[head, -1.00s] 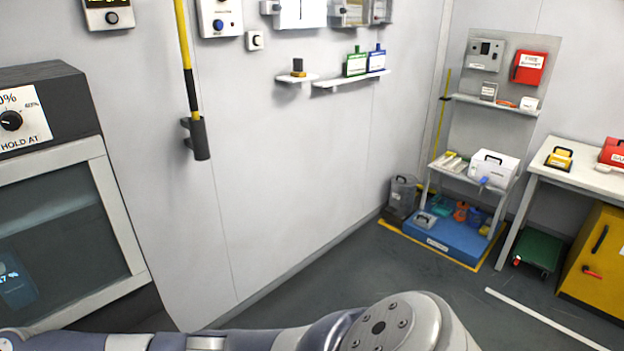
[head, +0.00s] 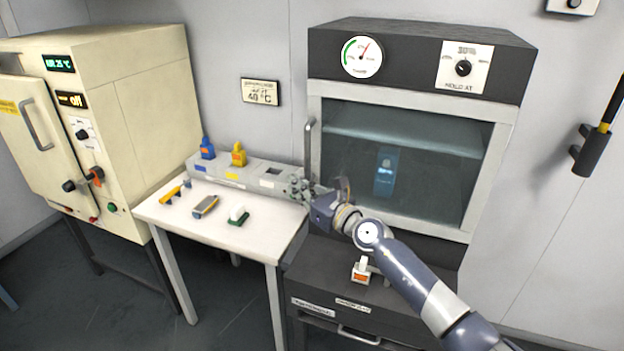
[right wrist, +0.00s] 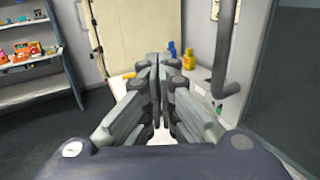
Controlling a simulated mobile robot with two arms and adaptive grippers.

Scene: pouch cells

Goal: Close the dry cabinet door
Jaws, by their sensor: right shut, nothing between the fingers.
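The dry cabinet (head: 420,52) has a dark top with a gauge and a dial. Its glass door (head: 405,165) has a pale frame and looks flush or nearly flush with the front; I cannot tell whether a small gap is left. The grey door handle (head: 309,150) stands upright at the door's left edge, and shows right of the fingers in the right wrist view (right wrist: 229,55). My right gripper (head: 298,186) is shut and empty, in front of the handle's lower end, apart from it in the wrist view (right wrist: 157,62). My left gripper is out of view.
A white side table (head: 255,238) left of the cabinet holds a grey block, blue and yellow bottles and small tools. A cream oven (head: 150,110) with its door (head: 35,140) ajar stands further left. A small white-and-orange item (head: 361,270) sits on the ledge below the cabinet door.

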